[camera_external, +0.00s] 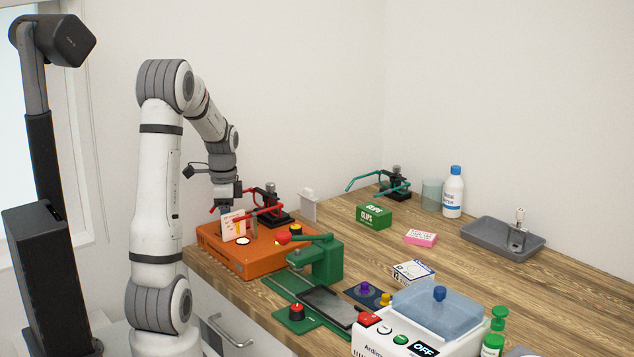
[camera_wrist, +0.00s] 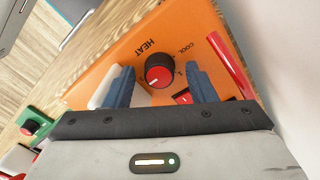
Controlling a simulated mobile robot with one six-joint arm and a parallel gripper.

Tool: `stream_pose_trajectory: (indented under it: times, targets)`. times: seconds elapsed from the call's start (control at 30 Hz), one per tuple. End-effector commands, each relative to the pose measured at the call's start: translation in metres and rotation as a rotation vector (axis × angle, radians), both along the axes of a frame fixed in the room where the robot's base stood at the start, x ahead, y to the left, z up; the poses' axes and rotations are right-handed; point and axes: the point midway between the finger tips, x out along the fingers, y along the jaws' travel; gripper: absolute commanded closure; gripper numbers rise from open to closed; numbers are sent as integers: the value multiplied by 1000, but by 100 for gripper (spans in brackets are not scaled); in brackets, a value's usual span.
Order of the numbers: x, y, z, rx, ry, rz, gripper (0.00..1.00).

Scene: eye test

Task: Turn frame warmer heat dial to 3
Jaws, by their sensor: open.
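The frame warmer is the orange box (camera_external: 225,256) at the left end of the bench; its orange top (camera_wrist: 105,72) fills the middle of the wrist view. The heat dial (camera_wrist: 158,72) is a round red-faced knob with a black rim and a white pointer line, near the words HEAT and COOL. The number it points to is not readable. My gripper (camera_wrist: 158,67) is open, with one blue finger on each side of the dial in the picture. I cannot tell whether they touch it. In the external view my gripper (camera_external: 228,207) is low over the box, and I cannot make out the dial there.
A red switch (camera_wrist: 182,97) sits beside the dial. A green press (camera_external: 322,262) stands close at the right. Bare wood lies near the green clips box (camera_external: 374,216).

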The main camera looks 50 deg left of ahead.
Motion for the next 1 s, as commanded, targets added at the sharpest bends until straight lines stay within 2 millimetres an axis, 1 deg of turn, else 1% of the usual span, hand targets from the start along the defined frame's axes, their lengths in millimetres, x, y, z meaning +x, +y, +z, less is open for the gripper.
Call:
stream_pose_trajectory:
  times: [0.07,0.17,0.27,0.4,0.5,0.6,0.73,1.0]
  targets:
    - [0,0,0,0,0,0,49]
    - [0,0,7,2,-1,0,49]
    - [1,1,21,3,-3,0,49]
    - [2,2,47,3,-3,0,49]
    - [2,2,62,2,-2,0,49]
    - [2,2,72,1,-1,0,49]
    - [2,3,78,1,-1,0,49]
    - [2,2,78,0,0,0,49]
